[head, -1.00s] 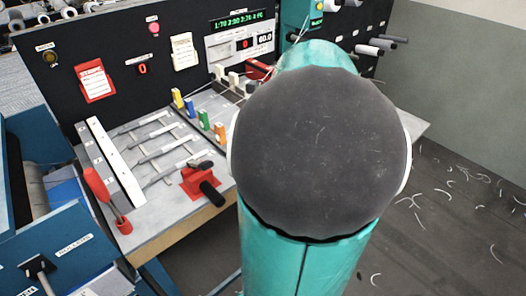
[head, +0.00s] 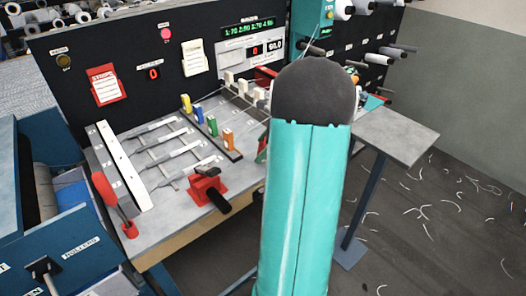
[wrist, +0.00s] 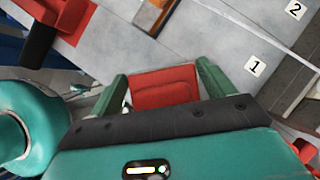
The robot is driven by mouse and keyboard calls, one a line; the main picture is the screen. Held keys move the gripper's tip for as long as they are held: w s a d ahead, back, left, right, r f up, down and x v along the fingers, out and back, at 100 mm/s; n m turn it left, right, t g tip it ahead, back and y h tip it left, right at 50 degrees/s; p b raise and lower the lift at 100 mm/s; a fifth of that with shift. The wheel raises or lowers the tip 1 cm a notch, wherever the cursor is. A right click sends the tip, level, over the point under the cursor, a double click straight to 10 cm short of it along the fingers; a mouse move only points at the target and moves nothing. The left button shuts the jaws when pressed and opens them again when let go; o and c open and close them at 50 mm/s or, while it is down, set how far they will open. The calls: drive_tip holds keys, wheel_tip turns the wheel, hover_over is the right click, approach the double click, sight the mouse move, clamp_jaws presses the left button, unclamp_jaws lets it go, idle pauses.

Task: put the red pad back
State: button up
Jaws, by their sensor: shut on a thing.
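The red pad (wrist: 165,88) shows in the wrist view as a red block between the two green fingers of my gripper (wrist: 165,84). My gripper is shut on it. The grey worktop lies beyond the pad; I cannot tell how high the pad is above it. In the head view my own teal arm stands in front and hides most of the gripper and the pad.
A red clamp with a black handle (head: 205,186) and a red lever (head: 106,192) stand on the worktop (head: 168,222). Yellow, blue, green and orange blocks (head: 212,126) stand in a row. Numbers mark white labels (wrist: 255,66). A grey side shelf (head: 400,135) is clear.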

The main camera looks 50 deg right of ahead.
drive_tip(key=shift+f, duration=1.1)
